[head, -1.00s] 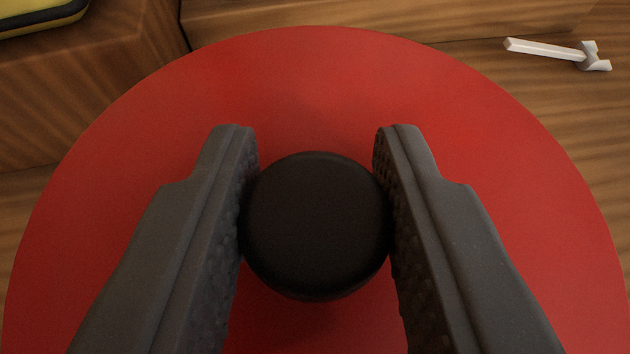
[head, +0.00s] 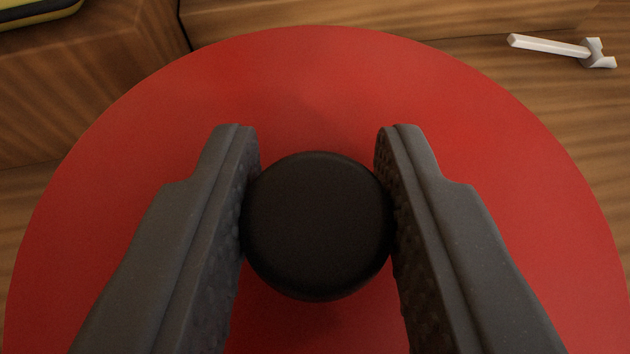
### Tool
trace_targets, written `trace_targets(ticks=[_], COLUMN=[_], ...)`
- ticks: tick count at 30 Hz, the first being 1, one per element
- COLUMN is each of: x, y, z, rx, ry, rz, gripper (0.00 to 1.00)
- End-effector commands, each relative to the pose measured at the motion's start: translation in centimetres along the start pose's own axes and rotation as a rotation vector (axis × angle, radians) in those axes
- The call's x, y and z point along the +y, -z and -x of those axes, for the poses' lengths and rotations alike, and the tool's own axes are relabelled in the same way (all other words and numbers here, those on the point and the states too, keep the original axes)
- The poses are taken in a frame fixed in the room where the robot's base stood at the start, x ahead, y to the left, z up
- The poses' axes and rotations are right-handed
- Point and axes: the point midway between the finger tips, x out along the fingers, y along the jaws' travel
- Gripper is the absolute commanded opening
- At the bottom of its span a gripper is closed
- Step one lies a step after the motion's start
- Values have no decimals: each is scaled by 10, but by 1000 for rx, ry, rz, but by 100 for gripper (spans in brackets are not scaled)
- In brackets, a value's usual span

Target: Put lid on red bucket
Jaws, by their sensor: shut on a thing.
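A round red lid (head: 315,85) fills most of the head view. A black round knob (head: 318,225) stands at its middle. My gripper (head: 317,140) is shut on the knob, with one dark finger touching each side of it. The lid hides whatever is beneath it. No bucket can be made out, and I cannot tell how high the lid is above any surface.
A brown wooden block or box (head: 90,85) is at the upper left, with a yellow and black object (head: 35,12) on it at the corner. A wooden board (head: 390,15) runs along the top.

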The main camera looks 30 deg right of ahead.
Motion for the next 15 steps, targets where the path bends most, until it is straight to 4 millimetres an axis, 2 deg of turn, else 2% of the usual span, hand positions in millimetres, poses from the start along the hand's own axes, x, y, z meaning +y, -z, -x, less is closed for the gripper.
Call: trace_targets(ticks=[8, 9, 10, 15], x=[0, 0, 0, 0], y=[-5, -5, -4, -4], z=[-2, -2, -2, -2], rx=[0, 0, 0, 0], ry=[0, 0, 0, 0], rz=[0, 0, 0, 0], gripper=[6, 32, 39, 39])
